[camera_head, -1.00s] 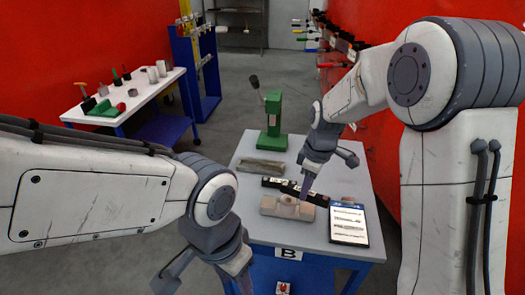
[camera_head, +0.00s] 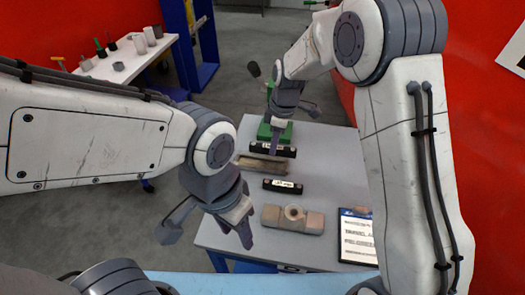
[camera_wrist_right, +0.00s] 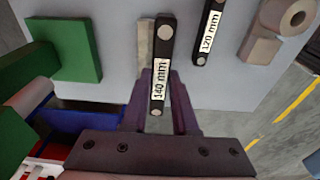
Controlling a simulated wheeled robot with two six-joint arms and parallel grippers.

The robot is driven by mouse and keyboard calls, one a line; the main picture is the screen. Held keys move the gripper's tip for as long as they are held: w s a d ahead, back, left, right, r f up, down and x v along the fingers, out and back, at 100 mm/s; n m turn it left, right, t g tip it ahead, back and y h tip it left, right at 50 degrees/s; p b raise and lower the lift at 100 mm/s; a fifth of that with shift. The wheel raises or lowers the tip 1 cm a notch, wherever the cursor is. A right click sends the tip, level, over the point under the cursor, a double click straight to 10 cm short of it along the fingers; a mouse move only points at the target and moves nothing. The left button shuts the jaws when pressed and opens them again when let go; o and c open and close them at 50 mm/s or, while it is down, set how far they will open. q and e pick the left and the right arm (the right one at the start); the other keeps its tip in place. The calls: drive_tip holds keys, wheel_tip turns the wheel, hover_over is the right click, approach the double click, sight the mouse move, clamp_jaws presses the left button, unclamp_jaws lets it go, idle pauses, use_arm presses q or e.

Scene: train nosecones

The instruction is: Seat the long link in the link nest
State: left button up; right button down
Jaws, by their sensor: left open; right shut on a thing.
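My right gripper (camera_head: 274,143) is shut on the long black link (camera_wrist_right: 160,88), which is labelled 140 mm in the right wrist view. The link also shows in the head view (camera_head: 287,152), crosswise at the far side of the table. A long tan block (camera_head: 262,164), seemingly the link nest, lies just in front of it; its edge shows beside the link in the wrist view (camera_wrist_right: 146,42). I cannot tell whether link and block touch.
A black 120 mm link (camera_head: 283,186) lies mid-table. A tan block with a round boss (camera_head: 293,219) is nearer the front, beside a clipboard (camera_head: 357,238). A green press (camera_head: 284,131) stands at the back. A side bench (camera_head: 126,62) is at the far left.

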sight(262, 145)
drive_tip(key=a, duration=0.1)
drive_tip(key=w+a+f, duration=0.1)
drive_tip(key=a+f, duration=0.1)
drive_tip(key=shift+w+a+p, duration=0.2)
drive_tip(key=shift+w+p, duration=0.15)
wheel_tip(262, 145, down, 4)
drive_tip(key=shift+a+r+p, duration=0.1)
drive_tip(key=shift+p, duration=0.45)
drive_tip(key=shift+s+f, duration=0.1)
drive_tip(key=shift+f, duration=0.2)
drive_tip(key=c, duration=0.7)
unclamp_jaws()
